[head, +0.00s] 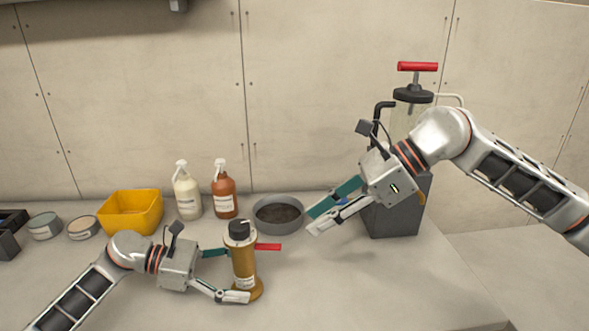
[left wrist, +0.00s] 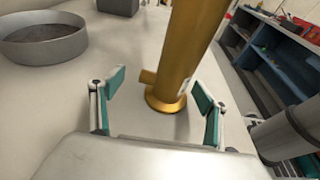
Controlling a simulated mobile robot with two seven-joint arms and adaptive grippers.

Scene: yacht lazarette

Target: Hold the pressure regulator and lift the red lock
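The pressure regulator (head: 243,265) is an upright brass-coloured cylinder with a black cap, standing on the worktop. Its red lock (head: 267,247) is a flat red tab sticking out to the right near the top. My left gripper (head: 236,275) is open, its two fingers spread to either side of the regulator body. The left wrist view shows the brass body (left wrist: 187,50) and round base between the spread fingers, with clear gaps at both sides; the red lock is out of that view. My right gripper (head: 311,221) is open and empty, above the worktop, right of the red lock.
A round grey pan (head: 258,225), an orange bottle (head: 224,195), a cream bottle (head: 187,195) and a yellow bin (head: 110,217) stand along the back. A grey block with a red-handled pump (head: 413,97) is behind my right arm. The front right worktop (head: 400,290) is clear.

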